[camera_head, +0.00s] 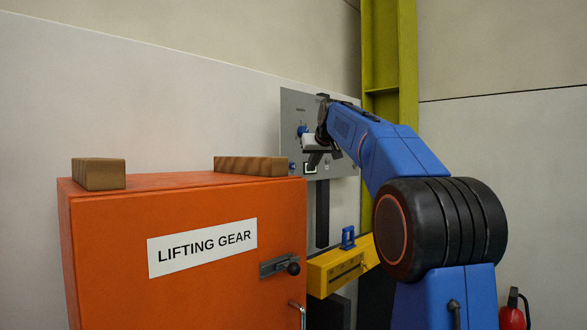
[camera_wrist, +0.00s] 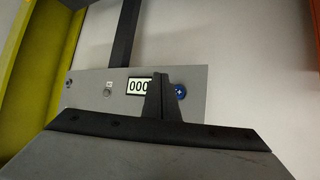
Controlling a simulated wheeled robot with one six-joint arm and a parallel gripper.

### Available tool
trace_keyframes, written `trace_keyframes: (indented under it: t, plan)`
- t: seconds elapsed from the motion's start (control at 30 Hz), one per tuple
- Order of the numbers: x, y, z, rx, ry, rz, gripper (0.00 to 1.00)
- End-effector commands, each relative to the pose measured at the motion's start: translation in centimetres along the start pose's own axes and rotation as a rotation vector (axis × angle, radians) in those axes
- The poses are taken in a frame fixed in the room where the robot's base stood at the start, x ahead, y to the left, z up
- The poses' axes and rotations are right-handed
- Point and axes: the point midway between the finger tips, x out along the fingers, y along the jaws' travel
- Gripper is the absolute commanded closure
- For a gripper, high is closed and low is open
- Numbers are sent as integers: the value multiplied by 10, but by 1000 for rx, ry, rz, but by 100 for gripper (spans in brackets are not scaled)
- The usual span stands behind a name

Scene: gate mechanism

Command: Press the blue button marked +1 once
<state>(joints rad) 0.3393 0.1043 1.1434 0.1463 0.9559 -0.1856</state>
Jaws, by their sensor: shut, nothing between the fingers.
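The blue button (camera_wrist: 180,91) is round with a white plus mark, on the right part of a grey panel (camera_wrist: 90,84) in the wrist view. It also shows small at the panel's lower left in the head view (camera_head: 292,166). A white display (camera_wrist: 137,86) reading zeros is beside it, partly covered by my fingers. My gripper (camera_wrist: 159,76) is shut and empty, its fingertips between the display and the button in the wrist view. It also shows in front of the panel in the head view (camera_head: 314,160). I cannot tell the gap to the panel.
An orange cabinet (camera_head: 190,205) labelled LIFTING GEAR stands left, with wooden blocks (camera_head: 250,166) on top. A yellow bar (camera_head: 335,272) with a blue fitting (camera_head: 348,237) is below the panel. A yellow-green column (camera_head: 388,75) rises behind my arm. Another blue round part (camera_head: 302,130) is higher on the panel.

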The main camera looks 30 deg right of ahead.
Motion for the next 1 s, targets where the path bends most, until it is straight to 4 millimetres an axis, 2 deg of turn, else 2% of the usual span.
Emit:
trace_keyframes:
  t: [0.1, 0.43, 1.0]
  plan:
    - [11, -8, -8, -2, 0, -1, 100]
    - [32, -23, -24, -1, 1, 0, 100]
    - [36, -26, -27, 0, 1, 0, 100]
